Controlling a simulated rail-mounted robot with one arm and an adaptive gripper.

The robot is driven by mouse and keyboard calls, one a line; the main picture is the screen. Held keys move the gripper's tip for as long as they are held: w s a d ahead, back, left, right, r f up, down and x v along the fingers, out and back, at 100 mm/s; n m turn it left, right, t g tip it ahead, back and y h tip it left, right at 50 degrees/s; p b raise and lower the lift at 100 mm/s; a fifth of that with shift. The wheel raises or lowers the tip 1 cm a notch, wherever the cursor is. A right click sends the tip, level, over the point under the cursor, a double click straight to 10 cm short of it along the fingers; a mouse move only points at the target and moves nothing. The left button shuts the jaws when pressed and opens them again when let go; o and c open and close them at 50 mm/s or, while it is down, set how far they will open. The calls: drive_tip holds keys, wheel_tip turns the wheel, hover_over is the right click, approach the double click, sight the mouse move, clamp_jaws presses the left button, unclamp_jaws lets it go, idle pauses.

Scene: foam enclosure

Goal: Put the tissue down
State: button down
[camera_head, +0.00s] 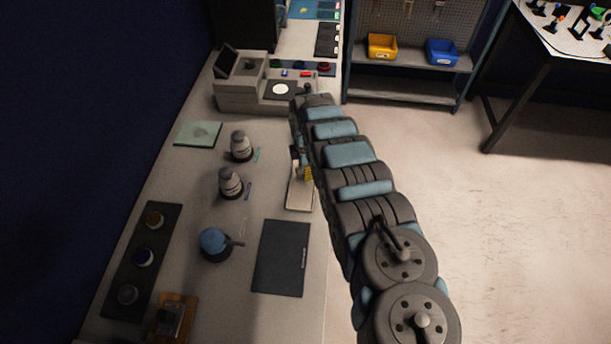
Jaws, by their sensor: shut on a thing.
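My gripper (299,160) is low over the bench, just left of my arm and at the far end of a small pale tray (299,198). It is shut on the tissue, but the arm and fingers hide most of the hold, and the tissue's outline is not clear. A small yellow patch (308,174) shows beside the fingers; I cannot tell what it belongs to. I cannot tell whether the held thing touches the tray. A flat pale green square (198,134) lies apart at the left bench edge.
A dark strip with round jars (144,257) lies at left. A boxy device (240,92) is behind.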

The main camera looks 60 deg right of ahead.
drive_tip(key=shift+f+b, duration=0.45)
drive_tip(key=shift+f, duration=0.6)
drive_tip(key=shift+f, duration=0.15)
drive_tip(key=c, duration=0.8)
unclamp_jaws()
drive_tip(key=shift+r, duration=6.2)
